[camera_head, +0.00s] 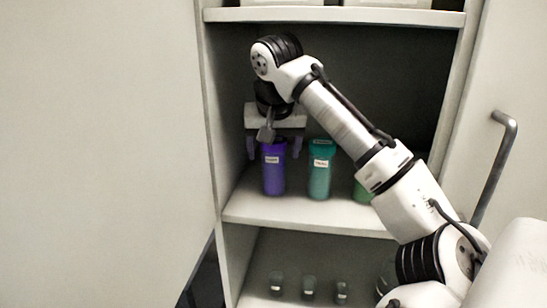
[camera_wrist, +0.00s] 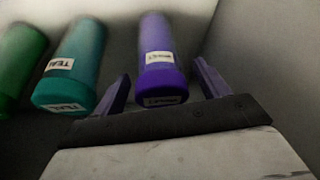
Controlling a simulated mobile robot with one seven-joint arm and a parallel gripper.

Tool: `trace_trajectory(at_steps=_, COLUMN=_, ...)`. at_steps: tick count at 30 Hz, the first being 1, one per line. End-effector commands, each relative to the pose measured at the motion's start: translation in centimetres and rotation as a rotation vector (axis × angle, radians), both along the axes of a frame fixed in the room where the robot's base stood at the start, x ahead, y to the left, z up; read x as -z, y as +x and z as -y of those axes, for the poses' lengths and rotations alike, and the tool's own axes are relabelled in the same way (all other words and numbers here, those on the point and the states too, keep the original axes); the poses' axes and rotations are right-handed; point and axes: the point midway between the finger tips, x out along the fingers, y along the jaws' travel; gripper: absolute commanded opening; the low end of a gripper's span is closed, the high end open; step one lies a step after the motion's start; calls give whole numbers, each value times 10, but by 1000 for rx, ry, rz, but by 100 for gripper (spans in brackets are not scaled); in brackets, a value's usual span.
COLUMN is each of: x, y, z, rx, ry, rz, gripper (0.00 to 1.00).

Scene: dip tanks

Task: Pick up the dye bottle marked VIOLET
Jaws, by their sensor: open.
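A violet bottle (camera_head: 273,175) stands upright on the middle shelf, at the left of a row. Its small white label is too small to read in the head view. In the wrist view the violet bottle (camera_wrist: 157,58) has labels on its side and cap; their lettering is blurred. My gripper (camera_head: 274,150) is over the bottle's top in the head view, its fingers apart on either side. In the wrist view my gripper (camera_wrist: 163,84) is open, with the bottle's cap between its two purple fingers and a gap visible on each side.
A teal bottle (camera_head: 319,177) marked TEAL stands just right of the violet one. A green bottle (camera_head: 363,188) stands beyond it, partly behind my arm. The cabinet's left wall (camera_head: 226,130) is close to my gripper. Small dark jars (camera_head: 309,288) stand on the shelf below.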

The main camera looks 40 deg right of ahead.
Motion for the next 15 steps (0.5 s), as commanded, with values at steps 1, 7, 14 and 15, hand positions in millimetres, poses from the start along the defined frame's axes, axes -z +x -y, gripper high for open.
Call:
trace_trajectory(at_steps=1, x=2, y=0, z=1, rx=1, ry=0, rz=-3, gripper=74)
trace_trajectory(at_steps=7, x=12, y=2, z=1, rx=0, ry=1, rz=0, gripper=74)
trace_trajectory(at_steps=14, x=12, y=2, z=1, rx=0, ry=1, rz=0, gripper=62)
trace_trajectory(at_steps=15, x=12, y=2, z=1, rx=0, ry=1, rz=0, gripper=57)
